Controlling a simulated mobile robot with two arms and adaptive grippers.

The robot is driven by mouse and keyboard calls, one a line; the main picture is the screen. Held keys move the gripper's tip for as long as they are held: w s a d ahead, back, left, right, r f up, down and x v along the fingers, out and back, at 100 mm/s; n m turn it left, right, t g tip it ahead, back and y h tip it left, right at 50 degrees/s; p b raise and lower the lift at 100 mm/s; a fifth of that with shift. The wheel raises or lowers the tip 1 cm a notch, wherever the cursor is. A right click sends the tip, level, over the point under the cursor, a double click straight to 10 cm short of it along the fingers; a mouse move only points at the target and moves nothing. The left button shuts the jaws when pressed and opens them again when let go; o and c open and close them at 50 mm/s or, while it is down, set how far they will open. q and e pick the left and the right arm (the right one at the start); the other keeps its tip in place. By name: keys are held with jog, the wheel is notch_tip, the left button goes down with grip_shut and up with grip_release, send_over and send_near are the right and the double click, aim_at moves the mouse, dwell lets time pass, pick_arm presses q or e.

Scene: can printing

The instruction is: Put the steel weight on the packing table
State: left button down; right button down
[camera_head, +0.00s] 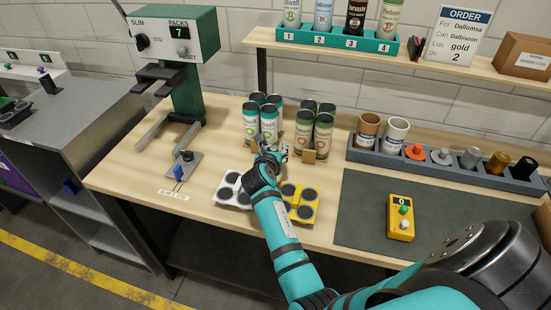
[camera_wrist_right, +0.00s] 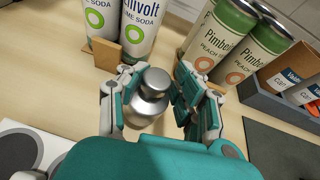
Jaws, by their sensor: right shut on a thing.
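The steel weight (camera_wrist_right: 150,92) is a small shiny silver cylinder with a knob on top, upright in the right wrist view. My right gripper (camera_wrist_right: 158,100) is shut on it, with a finger on each side. In the head view my right gripper (camera_head: 270,154) is over the wooden table (camera_head: 225,160), just in front of the soda cans, and largely hides the weight. I cannot tell whether the weight's base touches the wood. My left gripper is not in view.
Lime soda cans (camera_head: 250,122) and peach cans (camera_head: 304,130) stand close behind the gripper. A white pad (camera_head: 231,190) and a yellow pad (camera_head: 299,200) lie in front. A grey rack (camera_head: 440,169) and dark mat (camera_head: 362,215) are at right. Bare wood shows left of the cans.

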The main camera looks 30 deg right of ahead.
notch_tip(320, 180, down, 3)
jog(key=shift+f, duration=0.15)
jog(key=c, duration=0.9)
grip_release()
